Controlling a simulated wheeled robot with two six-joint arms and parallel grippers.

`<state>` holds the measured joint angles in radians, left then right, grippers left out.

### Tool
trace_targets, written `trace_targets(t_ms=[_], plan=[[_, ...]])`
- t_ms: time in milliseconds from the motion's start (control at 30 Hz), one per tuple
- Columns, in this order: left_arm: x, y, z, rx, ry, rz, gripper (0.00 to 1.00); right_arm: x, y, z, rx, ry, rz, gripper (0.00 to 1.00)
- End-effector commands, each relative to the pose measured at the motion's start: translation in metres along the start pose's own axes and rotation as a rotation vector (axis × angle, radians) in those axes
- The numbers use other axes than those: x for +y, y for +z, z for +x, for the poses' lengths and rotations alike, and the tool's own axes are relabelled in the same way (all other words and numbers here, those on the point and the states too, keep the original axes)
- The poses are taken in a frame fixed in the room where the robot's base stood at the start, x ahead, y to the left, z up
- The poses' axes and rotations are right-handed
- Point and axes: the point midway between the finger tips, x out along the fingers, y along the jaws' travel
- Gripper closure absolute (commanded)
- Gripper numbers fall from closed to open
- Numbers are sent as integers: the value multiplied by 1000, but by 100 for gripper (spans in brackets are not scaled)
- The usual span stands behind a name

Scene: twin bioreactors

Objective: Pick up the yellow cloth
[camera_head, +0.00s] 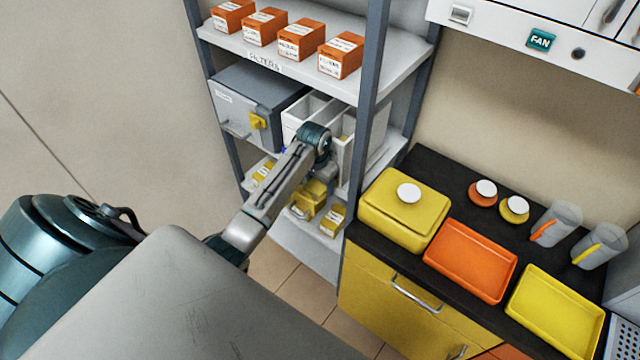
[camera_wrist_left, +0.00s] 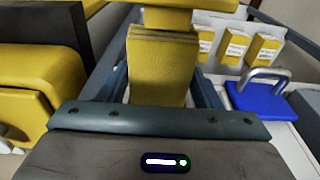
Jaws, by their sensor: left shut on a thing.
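A yellow folded cloth (camera_wrist_left: 160,65) stands upright between the two fingers of my left gripper (camera_wrist_left: 160,88) in the left wrist view. The gripper is shut on it, with one finger along each side. In the head view my left arm reaches into the shelving unit, and the left gripper (camera_head: 316,176) is low in front of the white bins. Yellow shows just below it, but I cannot tell there which part is the cloth. My right gripper is not in view.
Yellow labelled boxes (camera_head: 333,220) stand on the low shelf (camera_head: 310,248) around the gripper. White bins (camera_head: 308,108) and a grey cabinet (camera_head: 245,100) are above. A black counter (camera_head: 440,180) with trays stands right.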

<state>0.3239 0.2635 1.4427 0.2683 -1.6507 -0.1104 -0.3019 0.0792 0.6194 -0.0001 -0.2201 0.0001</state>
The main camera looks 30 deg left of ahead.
Motion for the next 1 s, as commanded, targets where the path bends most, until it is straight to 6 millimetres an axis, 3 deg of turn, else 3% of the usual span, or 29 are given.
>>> trace_targets(t_ms=[300, 667, 867, 1000], plan=[[0, 3, -5, 1, -2, 1, 63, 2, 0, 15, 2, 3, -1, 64], [-1, -5, -69, 6, -2, 1, 63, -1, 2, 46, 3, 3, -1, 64], [-2, 44, -70, -1, -6, 2, 63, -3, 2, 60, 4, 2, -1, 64], [-2, 89, -76, -2, -9, 5, 63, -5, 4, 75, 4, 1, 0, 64]])
